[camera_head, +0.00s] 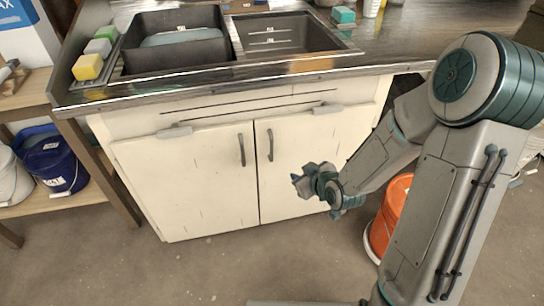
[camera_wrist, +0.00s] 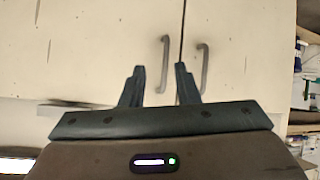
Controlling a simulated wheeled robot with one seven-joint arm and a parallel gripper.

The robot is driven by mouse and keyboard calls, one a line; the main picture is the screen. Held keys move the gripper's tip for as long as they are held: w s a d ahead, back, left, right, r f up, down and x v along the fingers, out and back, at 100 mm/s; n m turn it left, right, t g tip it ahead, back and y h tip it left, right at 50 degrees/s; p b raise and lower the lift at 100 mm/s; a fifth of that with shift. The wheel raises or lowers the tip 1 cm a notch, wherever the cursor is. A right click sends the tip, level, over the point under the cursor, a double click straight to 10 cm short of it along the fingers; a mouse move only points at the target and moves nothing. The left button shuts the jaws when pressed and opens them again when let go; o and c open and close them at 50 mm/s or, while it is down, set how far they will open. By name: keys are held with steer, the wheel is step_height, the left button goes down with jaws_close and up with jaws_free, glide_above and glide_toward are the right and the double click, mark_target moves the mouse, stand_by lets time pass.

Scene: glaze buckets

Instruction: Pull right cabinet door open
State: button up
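The right cabinet door (camera_head: 310,155) is cream-white and closed, flush beside the left door (camera_head: 190,175). Its dark vertical handle (camera_head: 270,144) stands near the seam between the doors. My gripper (camera_head: 303,181) is in front of the right door, lower than the handle and to its right. In the wrist view my gripper (camera_wrist: 159,69) shows two dark fingers spread apart with nothing between them. Two handles show beyond the fingertips there. That view looks turned upside down, so the handle on the left (camera_wrist: 165,62) appears to be the right door's. The gripper touches neither handle.
The metal counter (camera_head: 395,52) with a sink (camera_head: 275,35) overhangs the doors. An orange bucket (camera_head: 392,205) stands on the floor right of the cabinet, partly behind my arm. A wooden shelf (camera_head: 95,195) with a blue bucket (camera_head: 50,165) is at left. Floor before the doors is clear.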

mark_target(272, 150)
step_height(272, 150, down, 4)
steer(key=a+t+y+b, duration=0.2)
steer(key=a+b, duration=0.1)
steer(key=w+a+t+b, duration=0.1)
steer(key=w+a, duration=0.1)
steer(key=w, duration=0.2)
steer(key=w+a+m+t+b, duration=0.1)
steer(key=w+a+b, duration=0.1)
steer(key=w, duration=0.3)
steer(key=w+a+m+t+y+b, duration=0.1)
steer(key=w+a+t, duration=0.1)
steer(key=w, duration=0.3)
steer(key=shift+a, duration=0.1)
steer(key=shift+s, duration=0.1)
jaws_close()
